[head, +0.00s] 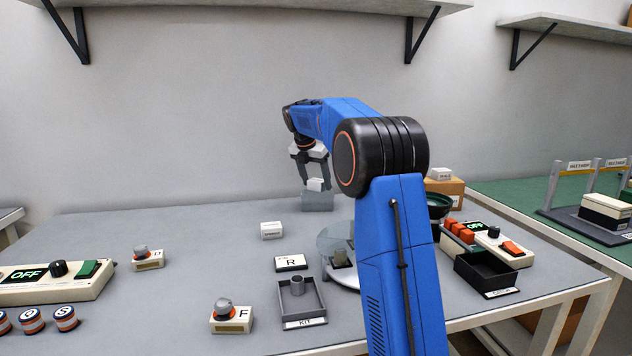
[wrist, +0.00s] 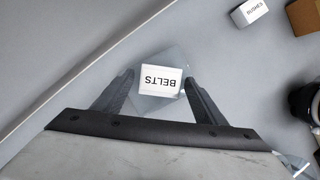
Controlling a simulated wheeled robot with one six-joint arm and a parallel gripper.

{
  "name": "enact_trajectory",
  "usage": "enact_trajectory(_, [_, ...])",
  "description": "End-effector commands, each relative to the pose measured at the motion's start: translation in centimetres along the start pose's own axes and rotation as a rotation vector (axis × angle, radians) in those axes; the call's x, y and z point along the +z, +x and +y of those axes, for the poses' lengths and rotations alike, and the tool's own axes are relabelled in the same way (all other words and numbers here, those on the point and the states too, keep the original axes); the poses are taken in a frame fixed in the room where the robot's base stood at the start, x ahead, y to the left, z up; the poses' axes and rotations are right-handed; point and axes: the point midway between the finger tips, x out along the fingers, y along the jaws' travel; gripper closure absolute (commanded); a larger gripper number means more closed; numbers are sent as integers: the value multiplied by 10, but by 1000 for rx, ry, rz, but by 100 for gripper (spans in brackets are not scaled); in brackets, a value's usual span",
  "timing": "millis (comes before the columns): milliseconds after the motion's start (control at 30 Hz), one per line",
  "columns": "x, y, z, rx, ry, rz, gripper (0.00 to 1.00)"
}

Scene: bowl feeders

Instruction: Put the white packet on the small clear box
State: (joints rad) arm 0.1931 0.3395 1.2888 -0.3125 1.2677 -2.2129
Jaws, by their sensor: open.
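The white packet (head: 315,184), labelled BELTS in the wrist view (wrist: 160,81), appears to sit on top of the small clear box (head: 318,202) near the back of the table. The box is greyish and see-through, and its edges show around the packet in the wrist view (wrist: 176,57). My gripper (head: 316,183) is open above the box, pointing down. Its fingers stand on either side of the packet, with gaps visible in the wrist view (wrist: 158,77). The exact contact between packet and box is hard to see.
A white labelled carton (head: 271,231) stands in front. A cardboard box (head: 455,187) and control units are at right. The back-left table is clear.

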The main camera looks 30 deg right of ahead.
Motion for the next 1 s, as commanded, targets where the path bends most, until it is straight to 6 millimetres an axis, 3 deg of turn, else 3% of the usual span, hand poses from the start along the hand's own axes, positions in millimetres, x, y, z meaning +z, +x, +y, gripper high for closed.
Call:
enact_trajectory(167, [1,-10,0,2,0,-1,35])
enact_trajectory(700, [1,-103,1,2,0,-1,35])
enact_trajectory(1000, [1,-122,0,0,0,0,35])
